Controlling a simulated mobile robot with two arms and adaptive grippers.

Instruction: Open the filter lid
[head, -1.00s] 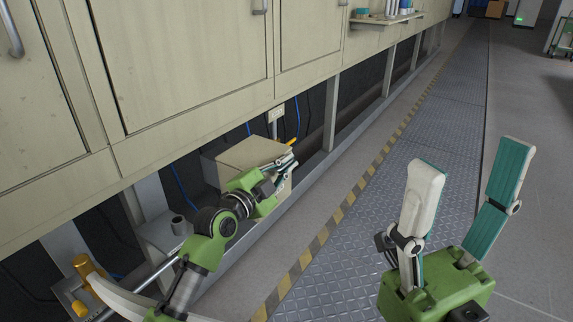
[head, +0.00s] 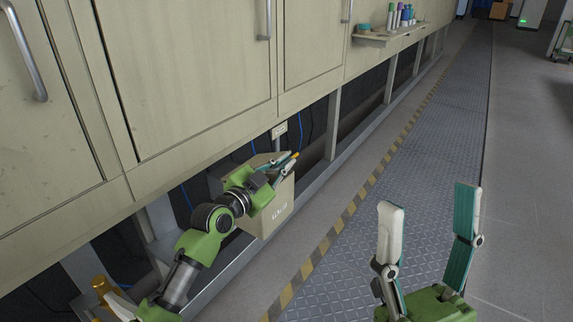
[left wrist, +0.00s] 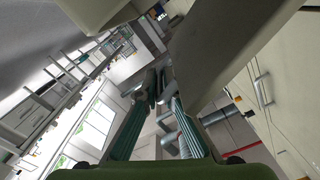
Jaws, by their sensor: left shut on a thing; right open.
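The filter box (head: 259,221) is a beige box low under the furnace cabinets, with dark markings on its front. In the head view my left gripper (head: 287,168) is at the box's upper right edge. It is shut, with a small yellow-orange piece (head: 296,155) showing at its fingertips, seemingly the lid's handle. My arm hides part of the box top, so I cannot tell how far the lid is raised. In the left wrist view the left fingers (left wrist: 156,88) lie close together; what they grip is unclear. My right gripper (head: 428,215) is open and empty, above the walkway.
Beige furnace cabinets (head: 200,70) with metal handles overhang the box. A grey support post (head: 333,125) stands beyond it. A shelf (head: 385,38) holds several bottles. A yellow pipe fitting (head: 102,288) is at lower left. The metal walkway (head: 400,190) at right is clear.

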